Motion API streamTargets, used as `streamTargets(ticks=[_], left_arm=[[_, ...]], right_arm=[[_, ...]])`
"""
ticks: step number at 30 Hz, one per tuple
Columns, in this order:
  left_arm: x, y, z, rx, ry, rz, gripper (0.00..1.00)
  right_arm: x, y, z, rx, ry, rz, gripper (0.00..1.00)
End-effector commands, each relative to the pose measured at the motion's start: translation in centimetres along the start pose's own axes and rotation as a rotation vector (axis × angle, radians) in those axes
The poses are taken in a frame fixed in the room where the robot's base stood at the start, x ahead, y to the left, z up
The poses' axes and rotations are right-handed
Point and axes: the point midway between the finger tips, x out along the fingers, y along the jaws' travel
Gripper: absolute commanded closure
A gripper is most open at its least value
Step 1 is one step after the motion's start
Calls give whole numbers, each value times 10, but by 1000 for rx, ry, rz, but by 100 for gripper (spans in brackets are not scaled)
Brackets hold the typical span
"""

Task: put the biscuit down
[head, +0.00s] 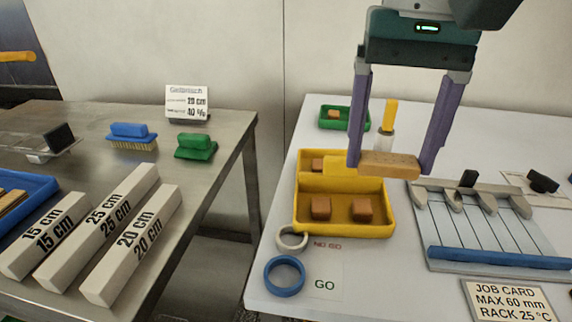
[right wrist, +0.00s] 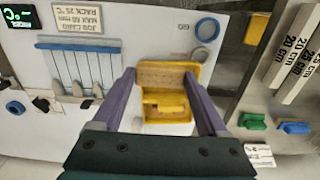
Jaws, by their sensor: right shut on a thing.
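My right gripper (head: 391,166) is shut on a tan, oblong biscuit (head: 388,167), its two purple fingers at the biscuit's ends. The biscuit looks about level and is held over the back right part of the yellow tray (head: 345,230), partly hiding it. The biscuit also shows between the fingers in the right wrist view (right wrist: 160,76), with the yellow tray behind it. The tray's front compartment holds two brown pieces (head: 320,207), and one more brown piece (head: 318,165) shows in the back. My left gripper is not in view.
A green tray (head: 324,123) stands behind. A lined grey board with a blue bar (head: 500,258) lies right, by the job card (head: 508,301). Grey and blue rings (head: 285,276) lie in front, near the GO mark. White bars and brushes occupy the left steel table.

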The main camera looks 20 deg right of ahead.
Motion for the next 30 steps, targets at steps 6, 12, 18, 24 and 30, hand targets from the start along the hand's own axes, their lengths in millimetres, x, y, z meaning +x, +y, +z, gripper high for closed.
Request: streamTargets(ticks=[6,12,18,24,30], left_arm=[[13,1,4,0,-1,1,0],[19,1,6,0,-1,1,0],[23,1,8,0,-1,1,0],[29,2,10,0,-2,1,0],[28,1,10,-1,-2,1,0]], right_arm=[[68,1,1,1,-3,4,55],[102,0,0,0,1,1,55],[124,1,1,0,-1,2,55],[149,0,0,-2,1,1,55],[149,0,0,-2,1,0,55]])
